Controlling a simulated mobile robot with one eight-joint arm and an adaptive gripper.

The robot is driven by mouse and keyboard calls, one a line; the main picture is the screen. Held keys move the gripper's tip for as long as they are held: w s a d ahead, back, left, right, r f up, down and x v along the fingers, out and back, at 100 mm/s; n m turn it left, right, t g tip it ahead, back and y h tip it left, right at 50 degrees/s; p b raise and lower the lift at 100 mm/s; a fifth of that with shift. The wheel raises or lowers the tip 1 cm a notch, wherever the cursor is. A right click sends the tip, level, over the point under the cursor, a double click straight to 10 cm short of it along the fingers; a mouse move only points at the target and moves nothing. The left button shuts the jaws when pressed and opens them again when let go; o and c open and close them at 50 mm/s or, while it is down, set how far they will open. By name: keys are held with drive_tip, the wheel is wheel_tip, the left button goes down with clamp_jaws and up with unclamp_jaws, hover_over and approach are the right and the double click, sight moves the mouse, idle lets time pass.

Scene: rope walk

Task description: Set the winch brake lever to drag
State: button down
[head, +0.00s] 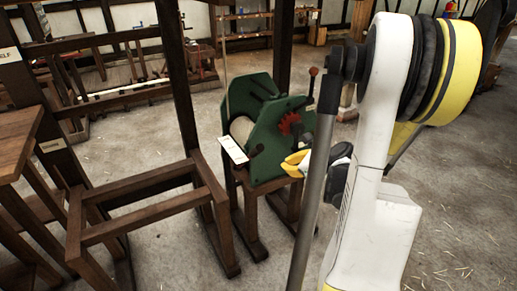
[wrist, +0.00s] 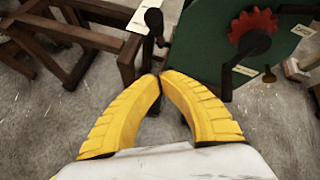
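The winch (head: 262,160) has green side plates and a red toothed wheel (head: 290,123); it stands on a wooden frame. A lever with a red knob (head: 313,72) rises at its right side. In the wrist view, a dark, round-ended arm (wrist: 252,46) crosses the red wheel (wrist: 253,24), with small tags around it. I cannot tell for sure which is the brake lever, and the tags are unreadable. My gripper (wrist: 157,77) has its yellow fingertips together, with nothing visible between them. It is in front of the winch, below the red wheel, in the head view (head: 287,165).
A dark crank-like handle (wrist: 154,20) is just beyond my fingertips. A white card (head: 233,149) hangs on the winch's left side. A wooden trestle (head: 140,213) stands left of the winch. The floor (head: 456,220) at the right is open, with scattered straw.

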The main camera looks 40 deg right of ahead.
drive_tip(key=w+f+b, duration=0.3)
drive_tip(key=w, duration=0.7)
drive_tip(key=shift+w+a+f+b, duration=0.2)
drive_tip(key=shift+w+f+b, duration=0.1)
drive_tip(key=shift+b, duration=0.1)
